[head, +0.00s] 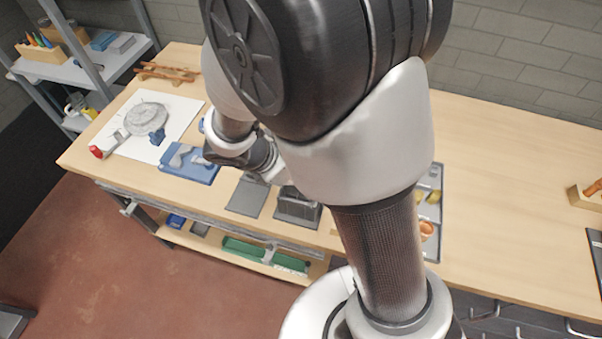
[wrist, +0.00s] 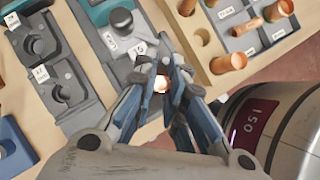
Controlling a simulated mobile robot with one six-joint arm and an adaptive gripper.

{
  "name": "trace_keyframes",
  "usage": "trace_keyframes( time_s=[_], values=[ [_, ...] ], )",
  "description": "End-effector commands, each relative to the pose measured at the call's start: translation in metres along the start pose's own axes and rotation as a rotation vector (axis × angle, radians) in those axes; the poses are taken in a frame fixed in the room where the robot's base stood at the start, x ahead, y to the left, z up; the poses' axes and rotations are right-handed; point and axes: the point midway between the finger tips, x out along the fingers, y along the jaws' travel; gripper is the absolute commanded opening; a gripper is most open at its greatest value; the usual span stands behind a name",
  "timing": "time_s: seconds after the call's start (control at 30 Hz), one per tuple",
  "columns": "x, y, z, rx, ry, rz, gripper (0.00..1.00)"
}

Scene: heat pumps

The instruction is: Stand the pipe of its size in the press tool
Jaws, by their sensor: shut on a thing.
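In the wrist view my gripper (wrist: 165,72) is shut on a small copper pipe (wrist: 160,84), seen nearly end-on between the fingers. In front of the fingers are a teal and grey tool (wrist: 132,44) with a black round knob and white labels. To the left are two dark grey blocks with U-shaped openings and white size labels, one nearer (wrist: 75,98) and one farther (wrist: 28,52). The labels are too small to read surely. I cannot tell whether the pipe touches anything below. In the head view my arm hides the gripper and pipe.
A wooden rack (wrist: 206,72) with round holes and copper pipes stands right of the fingers. Beyond it a grey tray (wrist: 236,44) holds copper pieces. A blue block (wrist: 12,150) is at lower left. In the head view the bench's right side (head: 520,200) is mostly clear.

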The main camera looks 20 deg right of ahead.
Motion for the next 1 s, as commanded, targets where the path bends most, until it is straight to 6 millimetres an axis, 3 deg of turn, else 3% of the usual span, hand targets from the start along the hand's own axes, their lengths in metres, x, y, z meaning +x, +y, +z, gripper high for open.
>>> trace_keyframes(
  time_s=[0.17,0.2,0.5,0.87,1.0],
  values=[
    [0.003,-0.003,-0.003,-0.002,0.004,-0.007,0.00],
    [0.003,-0.003,-0.003,-0.002,0.004,-0.007,0.14],
    [0.004,-0.003,-0.003,-0.003,0.006,-0.008,0.34],
    [0.002,-0.002,-0.003,-0.002,0.005,-0.005,0.35],
    [-0.011,0.000,-0.002,0.000,0.003,0.001,0.35]
  ],
)
